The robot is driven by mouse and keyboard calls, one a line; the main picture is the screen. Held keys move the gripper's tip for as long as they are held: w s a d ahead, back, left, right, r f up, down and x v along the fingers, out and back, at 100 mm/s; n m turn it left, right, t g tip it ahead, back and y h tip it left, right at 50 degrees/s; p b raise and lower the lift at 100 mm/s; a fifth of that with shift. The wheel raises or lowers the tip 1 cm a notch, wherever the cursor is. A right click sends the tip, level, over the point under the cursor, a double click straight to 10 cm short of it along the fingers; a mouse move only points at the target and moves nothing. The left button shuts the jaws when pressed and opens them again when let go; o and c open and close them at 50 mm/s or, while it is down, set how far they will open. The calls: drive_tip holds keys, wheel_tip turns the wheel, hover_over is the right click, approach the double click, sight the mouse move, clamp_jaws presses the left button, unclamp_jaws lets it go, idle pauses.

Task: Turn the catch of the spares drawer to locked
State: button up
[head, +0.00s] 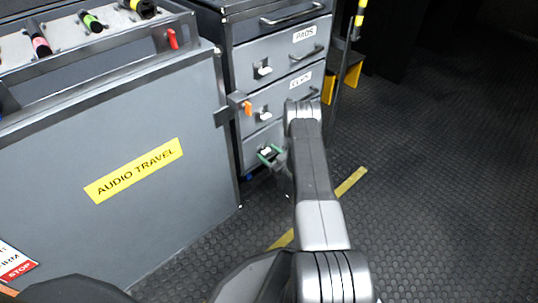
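A grey drawer cabinet stands at upper centre in the head view. One drawer is labelled PADS (292,47), and the drawer below it has a label that is hard to read. The lowest visible drawer (252,152) has its right part and any label hidden behind my arm, so I cannot read SPARES. A small white catch (265,151) shows on its front, with green parts around it. My gripper (270,156) is at this catch, mostly hidden by my arm. Whether its fingers touch the catch or are closed is unclear.
The upper drawers have similar white catches (262,70). Yellow tape (350,182) crosses the dark floor, which is open on the right.

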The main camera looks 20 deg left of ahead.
drive_tip(key=c, duration=1)
drive_tip(key=shift+o, duration=0.2)
drive_tip(key=shift+m, duration=0.5)
drive_tip(key=o, duration=1)
drive_tip(key=shift+d, duration=0.1)
drive_tip(key=p+v, duration=0.4)
drive_tip(key=v, duration=0.9)
drive_tip(key=shift+d, duration=0.3)
drive_tip(key=shift+s, duration=0.1)
drive_tip(key=b+x, duration=0.4)
drive_tip(key=x, duration=0.9)
drive_tip(key=shift+a+n, duration=0.4)
